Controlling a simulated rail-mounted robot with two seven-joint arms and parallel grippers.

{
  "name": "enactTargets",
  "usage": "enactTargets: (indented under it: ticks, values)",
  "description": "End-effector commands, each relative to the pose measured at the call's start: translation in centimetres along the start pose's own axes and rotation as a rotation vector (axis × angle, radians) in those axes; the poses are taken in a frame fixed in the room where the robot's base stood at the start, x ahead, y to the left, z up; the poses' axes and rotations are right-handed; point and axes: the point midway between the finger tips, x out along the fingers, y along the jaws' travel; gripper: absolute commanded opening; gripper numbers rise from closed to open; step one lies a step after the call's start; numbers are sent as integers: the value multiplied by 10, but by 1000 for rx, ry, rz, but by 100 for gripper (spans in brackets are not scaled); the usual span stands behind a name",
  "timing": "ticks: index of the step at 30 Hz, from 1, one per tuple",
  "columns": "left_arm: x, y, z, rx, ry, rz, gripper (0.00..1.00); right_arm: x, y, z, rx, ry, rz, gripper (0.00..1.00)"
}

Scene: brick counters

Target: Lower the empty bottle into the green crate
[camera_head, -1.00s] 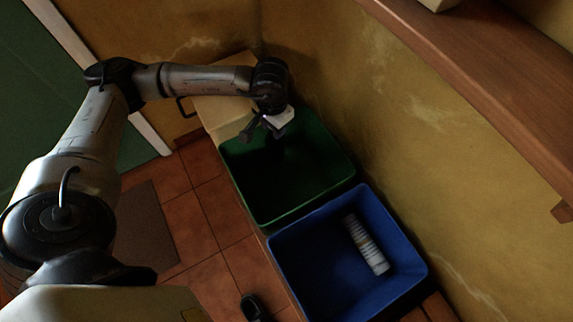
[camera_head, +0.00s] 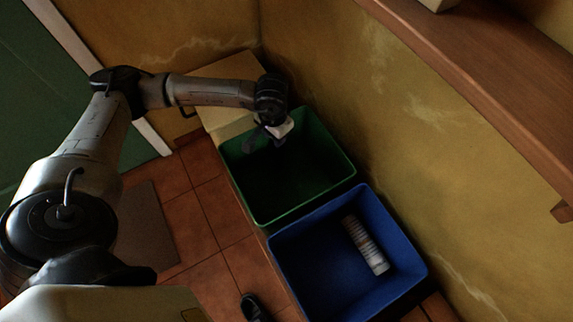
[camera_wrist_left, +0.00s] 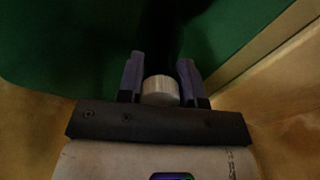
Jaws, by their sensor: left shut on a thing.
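The green crate (camera_head: 328,141) stands open against the yellow wall. My left gripper (camera_head: 264,137) is over its far left part, pointing down. In the left wrist view my left gripper (camera_wrist_left: 160,85) is shut on the bottle, with the pale round cap (camera_wrist_left: 160,91) between its fingers. The bottle's dark body (camera_wrist_left: 163,38) reaches away from the cap against the green crate inside (camera_wrist_left: 75,35). The body is hard to make out in the dark, and I cannot tell whether it touches the crate floor. My right gripper is not in view.
A blue crate (camera_head: 397,297) stands beside the green one, with a pale ribbed cylinder (camera_head: 365,245) lying in it. A wooden shelf (camera_head: 490,85) juts from the wall at the upper right. Tiled floor (camera_head: 215,215) lies left of the crates.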

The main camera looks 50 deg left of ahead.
Motion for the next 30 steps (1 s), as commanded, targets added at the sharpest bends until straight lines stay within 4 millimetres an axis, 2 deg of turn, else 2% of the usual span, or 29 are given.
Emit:
enactTargets:
  ticks: [30]
  values:
    - [8,0,0,0,-1,1,0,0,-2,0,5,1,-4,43]
